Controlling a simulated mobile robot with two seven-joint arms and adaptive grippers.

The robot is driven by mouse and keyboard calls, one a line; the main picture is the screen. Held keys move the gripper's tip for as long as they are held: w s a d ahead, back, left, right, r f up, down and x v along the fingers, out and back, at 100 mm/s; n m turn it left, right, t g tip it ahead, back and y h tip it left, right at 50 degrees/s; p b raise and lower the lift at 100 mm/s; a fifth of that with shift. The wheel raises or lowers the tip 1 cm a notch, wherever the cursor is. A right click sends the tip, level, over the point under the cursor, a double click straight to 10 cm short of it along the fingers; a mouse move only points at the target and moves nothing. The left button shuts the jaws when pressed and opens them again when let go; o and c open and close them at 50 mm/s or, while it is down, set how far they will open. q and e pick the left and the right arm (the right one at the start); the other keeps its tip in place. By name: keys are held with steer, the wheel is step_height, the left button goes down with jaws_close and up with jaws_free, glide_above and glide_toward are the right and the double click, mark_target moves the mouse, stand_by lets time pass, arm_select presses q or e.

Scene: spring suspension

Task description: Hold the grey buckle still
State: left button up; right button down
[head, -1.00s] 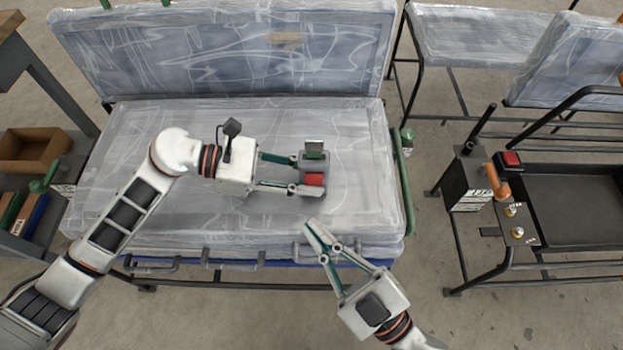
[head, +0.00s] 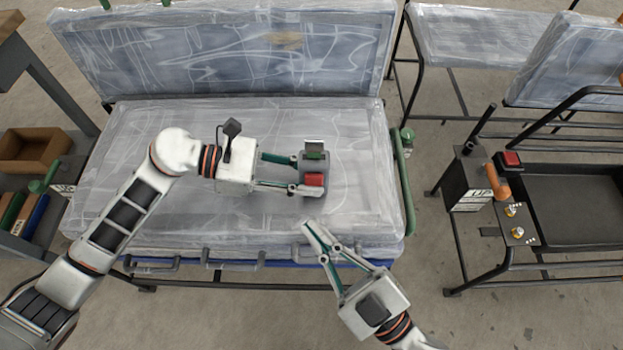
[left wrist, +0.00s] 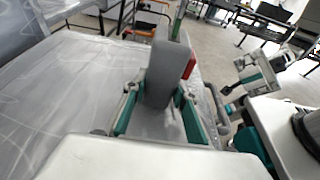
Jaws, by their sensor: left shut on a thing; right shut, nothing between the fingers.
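The grey buckle (head: 314,162) is a grey block with a red button and a green part, above the plastic-wrapped seat cushion (head: 140,125). My left gripper (head: 302,173) is shut on it, with one finger on each side. In the left wrist view the buckle's grey body (left wrist: 166,75) stands between the two fingers, and a bit of its red button shows at its right edge. Whether it touches the seat is unclear. My right gripper (head: 308,228) is shut and empty over the seat's front edge, below the buckle in the head view and apart from it.
A wrapped backrest (head: 225,55) stands behind the seat. Dark handles (head: 235,262) line the seat's front edge, and a green bar (head: 403,180) runs along its right side. A black control box (head: 470,180) and a dark tray (head: 575,205) stand at right.

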arm_select(q)
steer(key=o, duration=1.3)
